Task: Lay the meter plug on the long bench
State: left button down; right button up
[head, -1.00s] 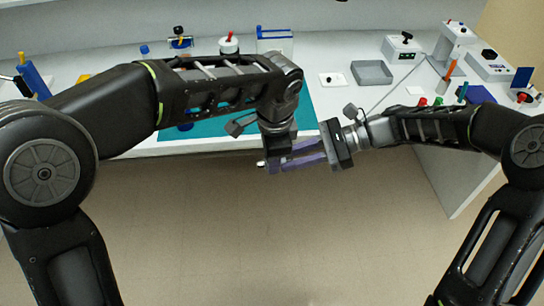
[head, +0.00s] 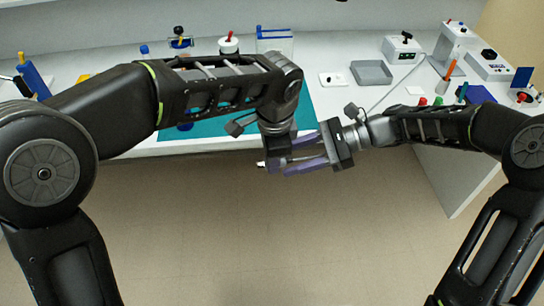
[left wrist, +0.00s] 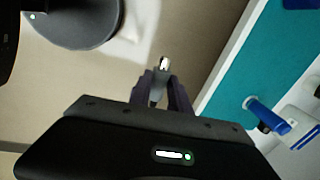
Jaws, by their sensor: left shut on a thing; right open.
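My left gripper (head: 274,160) is over the floor just in front of the bench edge, shut on the meter plug. In the left wrist view the plug (left wrist: 163,64) shows a bright metal tip beyond the dark purple fingers; its grey body is partly hidden between them. In the head view only a small pale tip (head: 261,164) shows. My right gripper (head: 303,155) is open, its purple fingers pointing left, close beside the left gripper. Whether they touch the plug is unclear. The long white bench (head: 225,145) runs along the back, with a teal mat (head: 305,115) on it.
A grey tray (head: 371,73) and a white plate with a dark spot (head: 332,80) stand right of the mat. A thin cable (head: 402,82) runs over the bench corner toward the instruments. The side bench (head: 450,170) holds several small items. A blue-handled item (left wrist: 265,115) lies near the mat.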

jog(key=s+v, duration=0.1)
jog(key=v, duration=1)
jog(key=shift+w+d+r, duration=0.2)
jog(key=shift+w+d, duration=0.15)
jog(key=shift+w, duration=0.15)
jog(key=s+a+f+n+h, duration=0.1)
jog(key=s+a+f+h, duration=0.15)
jog(key=f, duration=0.55)
jog(key=s+a+f+n+h, duration=0.1)
jog(key=s+a+f+n, duration=0.15)
jog(key=f, duration=0.65)
jog(key=s+a+f+n+h, duration=0.1)
jog(key=s+a+f+h, duration=0.15)
jog(key=f, duration=0.55)
jog(key=s+a+f+n+t+h, duration=0.1)
jog(key=s+f+n+h, duration=0.2)
jog(key=s+f+n, duration=0.6)
jog(key=s+f, duration=0.4)
jog(key=s, duration=0.1)
jog(key=shift+a+t, duration=0.25)
jog(key=shift+t, duration=0.15)
